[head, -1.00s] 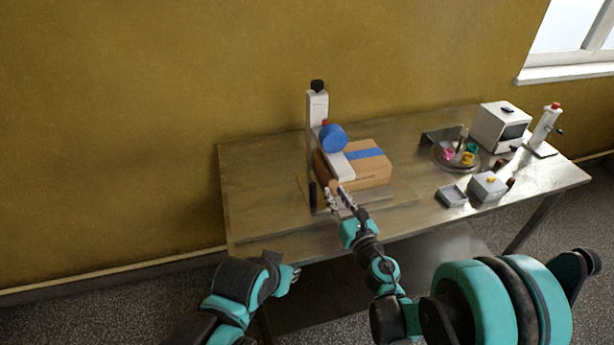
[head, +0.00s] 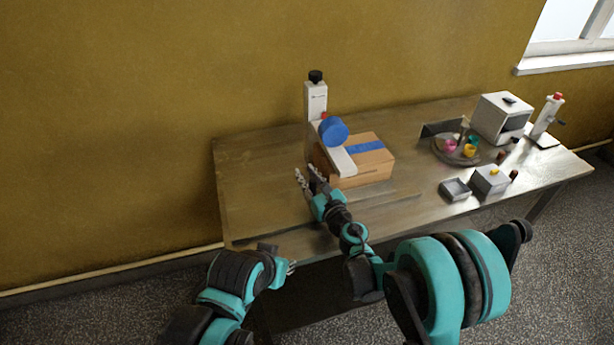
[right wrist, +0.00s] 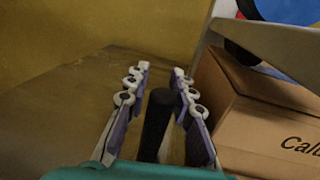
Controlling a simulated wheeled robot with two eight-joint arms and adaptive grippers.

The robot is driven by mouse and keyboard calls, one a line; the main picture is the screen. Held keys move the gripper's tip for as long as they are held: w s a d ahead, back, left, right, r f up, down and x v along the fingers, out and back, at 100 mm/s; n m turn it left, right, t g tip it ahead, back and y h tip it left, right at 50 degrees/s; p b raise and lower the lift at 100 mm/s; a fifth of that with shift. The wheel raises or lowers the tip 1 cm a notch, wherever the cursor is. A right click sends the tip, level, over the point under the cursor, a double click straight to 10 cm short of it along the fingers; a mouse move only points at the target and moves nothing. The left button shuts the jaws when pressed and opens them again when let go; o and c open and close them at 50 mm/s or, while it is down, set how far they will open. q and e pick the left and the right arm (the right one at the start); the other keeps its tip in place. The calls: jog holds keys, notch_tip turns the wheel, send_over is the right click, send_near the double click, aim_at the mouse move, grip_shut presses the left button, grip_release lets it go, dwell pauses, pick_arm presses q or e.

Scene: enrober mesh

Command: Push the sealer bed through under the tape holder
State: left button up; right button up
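The tape holder (head: 316,102) is a white upright post with a black knob, a blue tape roll (head: 333,131) and a pale arm reaching over the box. A brown cardboard box (head: 372,165) with a blue tape strip on top stands beside the post. The flat sealer bed (head: 385,198) shows low and faintly in front of the box; the rest is hidden. My right gripper (head: 308,173) is left of the box front. In the right wrist view its fingers (right wrist: 160,72) stand apart, astride a black upright handle (right wrist: 157,118). My left gripper (head: 290,268) hangs before the table's front edge.
To the right stand a round tray (head: 440,157) with coloured items, a white box-shaped machine (head: 503,117), a small grey tray (head: 455,190), a grey block with yellow knob (head: 491,180) and a red-topped stand (head: 546,118). The table's left part (head: 260,185) is clear.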

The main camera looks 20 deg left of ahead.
aim_at(324, 174)
grip_shut()
jog(key=w+d, duration=0.1)
jog(key=d, duration=0.1)
jog(key=w+d, duration=0.1)
jog(key=shift+w+d, duration=0.35)
jog(key=shift+d, duration=0.05)
jog(key=shift+a, duration=0.1)
grip_release()
